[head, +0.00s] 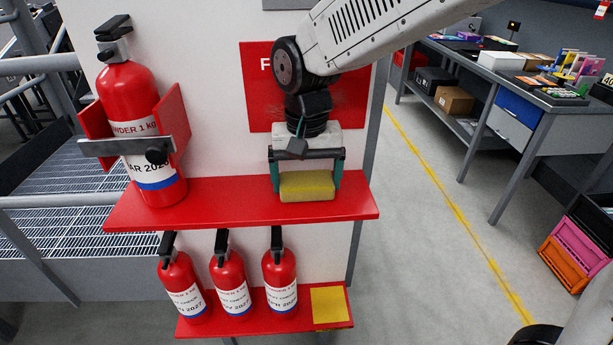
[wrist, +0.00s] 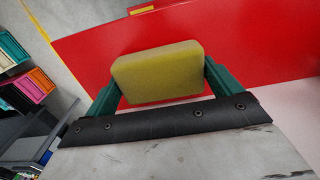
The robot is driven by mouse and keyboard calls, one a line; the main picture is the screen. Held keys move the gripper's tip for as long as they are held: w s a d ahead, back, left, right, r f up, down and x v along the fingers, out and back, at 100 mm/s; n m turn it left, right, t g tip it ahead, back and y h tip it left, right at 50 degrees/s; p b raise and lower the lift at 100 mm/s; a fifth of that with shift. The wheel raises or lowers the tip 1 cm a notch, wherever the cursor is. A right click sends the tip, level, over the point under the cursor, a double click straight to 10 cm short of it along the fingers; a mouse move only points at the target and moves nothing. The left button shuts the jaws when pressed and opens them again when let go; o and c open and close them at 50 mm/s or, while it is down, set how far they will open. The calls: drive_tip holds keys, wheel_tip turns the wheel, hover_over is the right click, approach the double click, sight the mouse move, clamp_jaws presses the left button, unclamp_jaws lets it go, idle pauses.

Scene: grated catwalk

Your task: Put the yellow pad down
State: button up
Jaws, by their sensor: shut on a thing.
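The yellow pad (head: 306,187) is a thick yellow block between the green fingers of my gripper (head: 307,175) in the head view. It is at the right part of the upper red shelf (head: 235,207), in front of the white panel. In the wrist view the pad (wrist: 158,75) sits between the fingertips of my gripper (wrist: 160,85), with the red shelf (wrist: 245,40) behind it. My gripper is shut on the pad. I cannot tell whether the pad touches the shelf.
A large fire extinguisher (head: 130,95) stands in a red bracket at the shelf's left. Three small extinguishers (head: 230,283) stand on the lower red shelf (head: 255,322), beside a flat yellow square (head: 328,305). The upper shelf's middle is bare. A workbench (head: 540,100) stands at right.

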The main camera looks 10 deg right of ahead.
sight(308, 178)
drive_tip(key=o, duration=0.6)
drive_tip(key=shift+f, duration=0.25)
wheel_tip(308, 178, up, 8)
drive_tip(key=shift+d, duration=0.1)
drive_tip(key=shift+t, duration=0.6)
drive_tip(key=shift+s+d+f, duration=0.4)
drive_tip(key=shift+s+d, duration=2.9)
drive_tip(key=shift+d, duration=0.15)
drive_tip(key=shift+s+d+f, duration=0.4)
drive_tip(key=shift+s+d, duration=2.85)
drive_tip(key=shift+d, duration=0.25)
drive_tip(key=shift+s+d+f, duration=0.4)
drive_tip(key=shift+s+d, duration=2.9)
drive_tip(key=shift+d, duration=0.15)
